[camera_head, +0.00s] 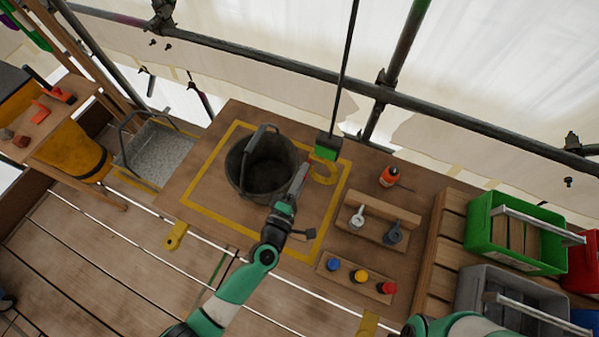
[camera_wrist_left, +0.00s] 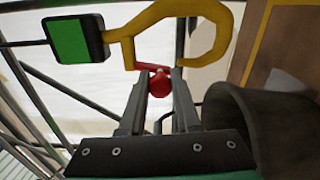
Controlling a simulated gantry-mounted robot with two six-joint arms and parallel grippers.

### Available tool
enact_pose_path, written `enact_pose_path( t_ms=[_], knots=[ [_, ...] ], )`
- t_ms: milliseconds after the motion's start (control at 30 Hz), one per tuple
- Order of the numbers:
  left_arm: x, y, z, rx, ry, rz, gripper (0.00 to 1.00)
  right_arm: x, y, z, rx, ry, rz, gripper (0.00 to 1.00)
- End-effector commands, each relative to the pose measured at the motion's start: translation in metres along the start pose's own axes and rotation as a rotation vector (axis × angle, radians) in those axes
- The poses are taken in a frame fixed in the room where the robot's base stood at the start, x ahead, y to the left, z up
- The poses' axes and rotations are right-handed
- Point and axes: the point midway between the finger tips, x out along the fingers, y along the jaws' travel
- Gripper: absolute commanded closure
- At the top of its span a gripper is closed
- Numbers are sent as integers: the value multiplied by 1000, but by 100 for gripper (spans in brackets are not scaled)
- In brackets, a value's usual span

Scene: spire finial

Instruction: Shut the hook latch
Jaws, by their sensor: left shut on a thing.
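The yellow hook (camera_head: 323,173) hangs under a green block (camera_head: 327,149) on a dark line, at the right of the bucket. In the left wrist view the hook (camera_wrist_left: 222,40) curves to the right of the green block (camera_wrist_left: 70,41). A red knob (camera_wrist_left: 159,85) sits at the hook's mouth. My left gripper (camera_head: 302,172) reaches up beside the hook; in the left wrist view its fingers (camera_wrist_left: 159,88) are shut on the red knob. My right gripper is out of view.
A dark bucket (camera_head: 235,165) with a raised handle stands close left of my left gripper. A wooden holder (camera_head: 374,236), an orange bottle (camera_head: 389,176) and a board with coloured knobs (camera_head: 345,283) lie to the right. A green crate (camera_head: 478,225) stands farther right.

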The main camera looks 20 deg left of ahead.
Motion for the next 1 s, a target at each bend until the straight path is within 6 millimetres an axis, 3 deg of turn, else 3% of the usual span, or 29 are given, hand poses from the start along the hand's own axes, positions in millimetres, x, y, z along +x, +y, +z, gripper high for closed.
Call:
enact_pose_path(
  t_ms=[333,900,933,1000],
  knots=[
    [0,-1,7,-168,0,1,100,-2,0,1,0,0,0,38],
    [0,0,8,-204,-1,1,100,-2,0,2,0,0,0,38],
    [0,0,8,-204,-1,1,65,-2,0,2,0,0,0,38],
    [0,0,8,-203,-1,1,53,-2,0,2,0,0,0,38]
  ],
)
